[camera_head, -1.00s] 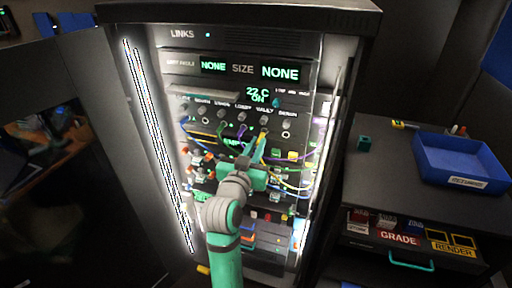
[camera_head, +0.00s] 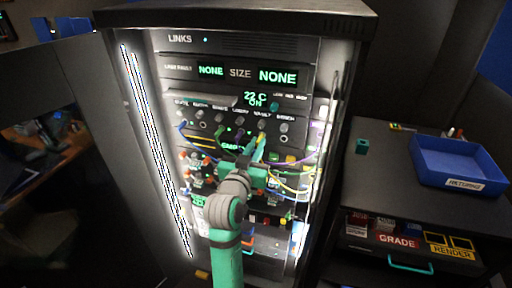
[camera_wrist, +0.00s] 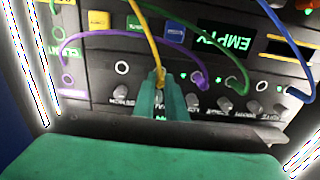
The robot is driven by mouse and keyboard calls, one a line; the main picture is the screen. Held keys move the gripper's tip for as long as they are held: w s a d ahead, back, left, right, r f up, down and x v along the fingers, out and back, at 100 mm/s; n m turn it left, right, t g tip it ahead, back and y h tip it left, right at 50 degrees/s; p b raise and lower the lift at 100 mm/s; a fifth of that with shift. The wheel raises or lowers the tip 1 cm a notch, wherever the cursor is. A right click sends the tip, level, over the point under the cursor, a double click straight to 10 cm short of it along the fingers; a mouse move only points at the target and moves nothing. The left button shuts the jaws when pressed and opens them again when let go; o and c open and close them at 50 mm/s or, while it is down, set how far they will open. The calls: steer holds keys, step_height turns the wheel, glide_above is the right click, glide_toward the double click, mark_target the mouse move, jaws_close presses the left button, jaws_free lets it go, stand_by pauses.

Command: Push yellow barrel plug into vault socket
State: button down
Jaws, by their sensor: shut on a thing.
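The yellow barrel plug (camera_head: 262,137) is at the tips of my gripper (camera_head: 258,149) in the head view, at the socket row just below the vault knob (camera_head: 262,124). In the wrist view, my gripper (camera_wrist: 162,84) has its green fingers shut around the plug, and the yellow cable (camera_wrist: 147,35) runs up from between them. The plug body and the vault socket are mostly hidden by the fingers, so I cannot tell how deep the plug sits.
A purple cable (camera_wrist: 120,33), a green cable (camera_wrist: 200,24) and a blue cable (camera_wrist: 275,22) hang close to the fingers. An empty socket (camera_wrist: 122,67) is beside my gripper. A blue returns tray (camera_head: 455,165) stands on the right-hand cabinet.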

steer(key=shift+w+d, duration=0.15)
steer(key=shift+w, duration=0.2)
steer(key=c, duration=1.7)
jaws_free()
steer(key=v, duration=1.1)
